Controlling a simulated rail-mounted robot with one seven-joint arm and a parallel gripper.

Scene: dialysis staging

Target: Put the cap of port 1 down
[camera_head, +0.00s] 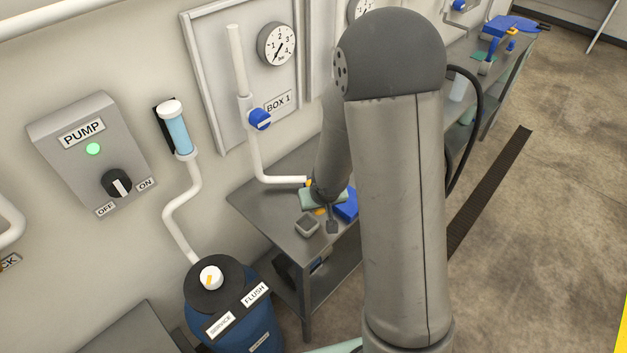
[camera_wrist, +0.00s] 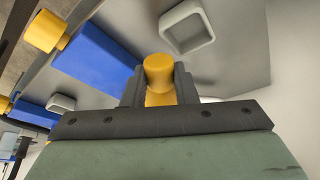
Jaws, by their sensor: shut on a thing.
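A yellow cap (camera_wrist: 159,68) sits between the two dark fingers of my gripper (camera_wrist: 158,82) in the wrist view, and the gripper is shut on it. I cannot read a port number on it. A square grey dish (camera_wrist: 170,25) with a pale hollow lies just beyond the cap on the grey bench. In the head view the dish (camera_head: 307,225) stands near the bench's front edge, beside my gripper (camera_head: 326,213). My arm hides much of the gripper there. Whether the cap touches the bench is unclear.
A blue block (camera_wrist: 97,55) with a yellow cylinder (camera_wrist: 45,32) lies left of the cap in the wrist view. A second small grey dish (camera_wrist: 61,103) is farther left. In the head view, a white pipe (camera_head: 262,172) from BOX 1 ends over the bench (camera_head: 262,207).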

